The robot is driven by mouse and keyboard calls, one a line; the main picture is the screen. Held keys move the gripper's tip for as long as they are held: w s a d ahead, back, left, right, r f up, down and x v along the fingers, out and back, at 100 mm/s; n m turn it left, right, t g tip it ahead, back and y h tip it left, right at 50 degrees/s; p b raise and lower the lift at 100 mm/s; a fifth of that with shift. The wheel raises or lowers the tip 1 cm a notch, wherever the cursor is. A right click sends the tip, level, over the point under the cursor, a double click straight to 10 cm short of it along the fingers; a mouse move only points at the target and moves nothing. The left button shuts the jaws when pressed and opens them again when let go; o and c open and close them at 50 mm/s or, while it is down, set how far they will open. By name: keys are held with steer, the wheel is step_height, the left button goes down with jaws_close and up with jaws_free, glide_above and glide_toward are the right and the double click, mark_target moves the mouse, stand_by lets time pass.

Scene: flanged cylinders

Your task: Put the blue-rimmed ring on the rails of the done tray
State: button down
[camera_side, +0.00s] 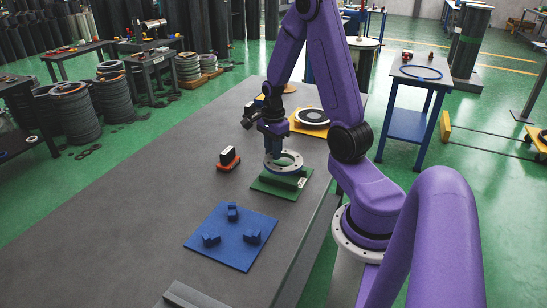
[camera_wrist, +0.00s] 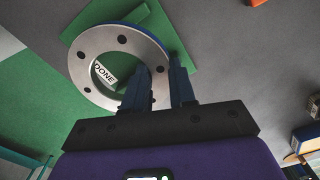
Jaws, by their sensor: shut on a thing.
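The blue-rimmed ring (camera_wrist: 85,77) is a flat silver flange with bolt holes; blue shows along its edge. It also shows in the side view (camera_side: 294,160). My gripper (camera_wrist: 168,80) is shut on its wall, with one finger in the bore and one outside; it also shows in the side view (camera_side: 273,148). The done tray (camera_side: 263,185) is green and lies under the ring, also in the wrist view (camera_wrist: 188,58). Its DONE label shows through the bore. The ring looks roughly level over the tray; I cannot tell whether it touches the rails, which are mostly hidden.
A blue plate (camera_side: 230,252) with three blue blocks lies in front on the grey table (camera_side: 130,215). A black block on an orange base (camera_side: 228,160) stands left of the tray. A yellow tray (camera_side: 300,127) with a dark round part lies behind. The table's left is clear.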

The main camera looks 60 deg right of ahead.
steer(key=shift+f, duration=1.4)
steer(key=shift+f, duration=0.15)
steer(key=c, duration=0.9)
jaws_free()
